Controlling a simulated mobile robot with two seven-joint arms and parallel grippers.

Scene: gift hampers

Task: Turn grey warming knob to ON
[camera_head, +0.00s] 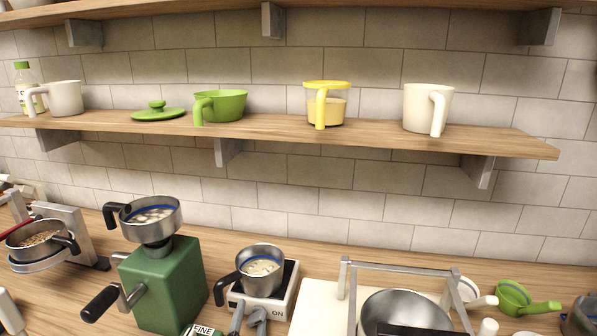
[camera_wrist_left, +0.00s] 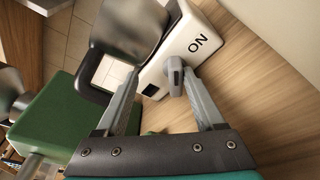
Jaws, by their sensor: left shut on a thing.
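The white warmer (camera_head: 284,297) stands on the counter at the lower middle of the head view, with a steel pot (camera_head: 260,262) on top holding pale contents. In the left wrist view the warmer (camera_wrist_left: 204,66) has a black "ON" mark on its face. The grey knob (camera_wrist_left: 175,76) is on that face, to the left of the mark in this view. My left gripper (camera_wrist_left: 162,76) is at the knob, its fingers on either side, shut on it. It also shows low in the head view (camera_head: 248,316). The knob's exact pointing direction is hard to tell. My right gripper is not in view.
A green grinder (camera_head: 165,285) with a crank and a steel hopper stands left of the warmer. A metal frame and steel bowl (camera_head: 405,308) are to the right. A green ladle-like cup (camera_head: 513,297) lies farther right. A shelf (camera_head: 280,130) with cups runs above.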

